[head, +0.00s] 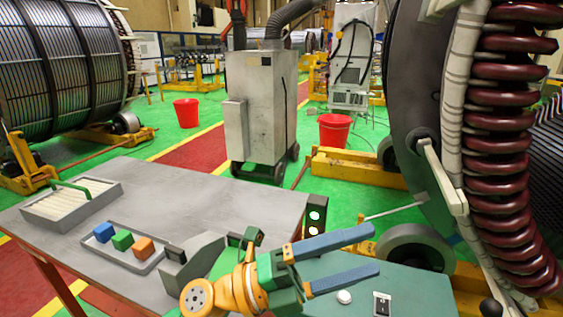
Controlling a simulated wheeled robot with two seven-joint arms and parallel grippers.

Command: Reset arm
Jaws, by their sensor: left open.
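My left gripper (375,250) is in the lower middle of the head view, with an orange and green wrist and two long blue fingers pointing right. The fingers are spread apart with nothing between them. They are above the green-topped surface at the lower right and left of the large stator. My right gripper is not in view.
The stator coils (500,145) rise at right. A grey machine (262,105) stands behind.

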